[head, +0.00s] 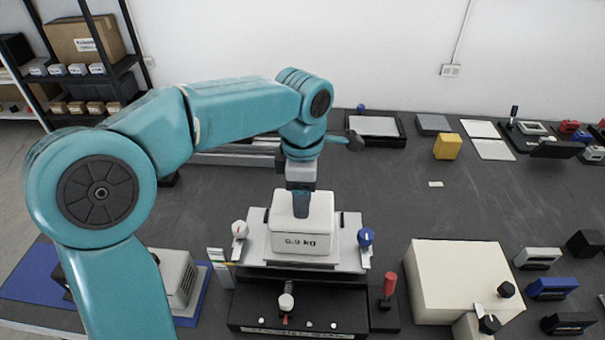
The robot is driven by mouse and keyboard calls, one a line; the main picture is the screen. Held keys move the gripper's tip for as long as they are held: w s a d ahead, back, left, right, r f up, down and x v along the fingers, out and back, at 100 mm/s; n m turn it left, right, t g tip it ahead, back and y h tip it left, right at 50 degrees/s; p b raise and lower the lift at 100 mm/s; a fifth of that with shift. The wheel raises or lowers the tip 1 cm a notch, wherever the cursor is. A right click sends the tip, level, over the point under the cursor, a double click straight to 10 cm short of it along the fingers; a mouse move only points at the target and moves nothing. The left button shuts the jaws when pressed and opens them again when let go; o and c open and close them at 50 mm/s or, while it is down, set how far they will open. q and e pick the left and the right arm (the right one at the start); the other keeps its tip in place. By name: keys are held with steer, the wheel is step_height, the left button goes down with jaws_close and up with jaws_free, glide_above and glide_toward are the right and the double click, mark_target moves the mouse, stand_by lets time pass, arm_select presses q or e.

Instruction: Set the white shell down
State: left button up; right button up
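The white shell (318,222) is a boxy white block with "0.9 kg" on its front face, in the middle of the head view. It is level, over a silver plate (348,240) on a black fixture; I cannot tell whether it rests on the plate or hangs just above it. My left gripper (301,205) points straight down onto the top of the shell and appears shut on it. One grey finger shows; the other is hidden. My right gripper is not in view.
A red-handled lever (389,287) and a large cream box (459,275) stand to the right. A yellow block (447,147) sits farther back.

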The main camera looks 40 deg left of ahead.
arm_select(q)
step_height(320, 180, up, 11)
steer(key=p, duration=0.1)
steer(key=shift+r+p, duration=0.2)
steer(key=shift+p, duration=0.1)
steer(key=shift+s+f, duration=0.1)
stand_by(0.3)
